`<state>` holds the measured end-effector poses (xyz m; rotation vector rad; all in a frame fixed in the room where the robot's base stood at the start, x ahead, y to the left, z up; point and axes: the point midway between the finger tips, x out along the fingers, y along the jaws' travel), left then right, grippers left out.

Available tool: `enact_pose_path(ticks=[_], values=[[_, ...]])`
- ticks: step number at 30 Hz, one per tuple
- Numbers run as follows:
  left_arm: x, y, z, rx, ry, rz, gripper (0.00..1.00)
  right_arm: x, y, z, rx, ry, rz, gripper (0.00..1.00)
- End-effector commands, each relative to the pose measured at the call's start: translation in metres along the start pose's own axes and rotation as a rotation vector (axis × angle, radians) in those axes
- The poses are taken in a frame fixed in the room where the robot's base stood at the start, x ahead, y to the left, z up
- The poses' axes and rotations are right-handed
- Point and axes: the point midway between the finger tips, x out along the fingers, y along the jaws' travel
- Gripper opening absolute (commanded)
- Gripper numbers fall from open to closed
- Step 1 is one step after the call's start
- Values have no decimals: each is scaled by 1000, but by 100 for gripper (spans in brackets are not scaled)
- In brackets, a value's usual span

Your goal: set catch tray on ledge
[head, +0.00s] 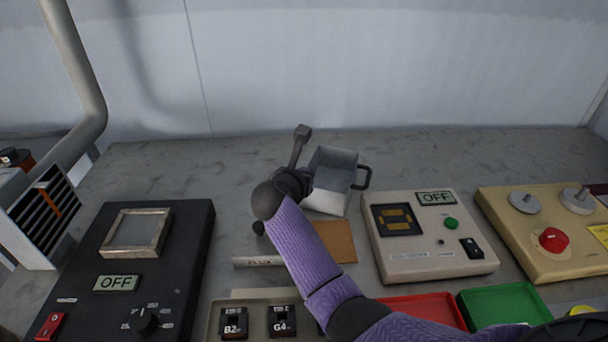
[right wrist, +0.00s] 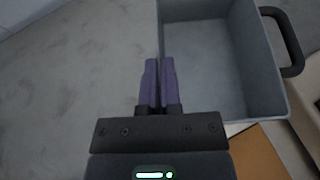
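The catch tray (head: 337,178) is a grey open box with a dark handle on its right side. It is at the middle of the grey bench and looks empty. In the right wrist view the tray (right wrist: 205,65) fills the upper right, with its handle at far right. My right gripper (right wrist: 159,62) has its purple fingers close together at the tray's left wall, whose rim runs in between them. In the head view my purple arm and dark wrist hide the fingertips. I cannot make out the ledge for certain. My left gripper is out of view.
A black panel (head: 178,238) reading OFF stands left. A beige OFF box (head: 425,262) and a yellow box with a red button (head: 553,240) stand right. A brown mat (head: 337,242) and a white FLUX tube (head: 256,262) lie in front. Red (head: 425,307) and green (head: 503,303) bins are nearer.

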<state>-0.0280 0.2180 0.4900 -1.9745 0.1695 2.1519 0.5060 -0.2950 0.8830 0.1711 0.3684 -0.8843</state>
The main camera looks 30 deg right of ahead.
Motion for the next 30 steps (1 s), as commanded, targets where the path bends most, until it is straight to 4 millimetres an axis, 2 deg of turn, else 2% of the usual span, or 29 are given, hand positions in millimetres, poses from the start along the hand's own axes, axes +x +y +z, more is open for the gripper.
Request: enact_pose_path(ticks=[5, 6, 10, 20, 23, 30], values=[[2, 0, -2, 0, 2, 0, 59, 1, 0, -2, 0, -1, 0, 0], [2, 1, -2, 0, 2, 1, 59, 1, 0, -2, 0, 0, 0, 13], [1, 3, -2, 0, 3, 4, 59, 1, 0, -1, 0, 0, 0, 40], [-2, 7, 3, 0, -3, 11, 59, -1, 0, 3, 0, -1, 0, 40], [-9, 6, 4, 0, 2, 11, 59, -15, 1, 3, 0, 0, 3, 40], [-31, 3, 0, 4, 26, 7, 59, -70, 0, 4, 4, 2, 3, 40]])
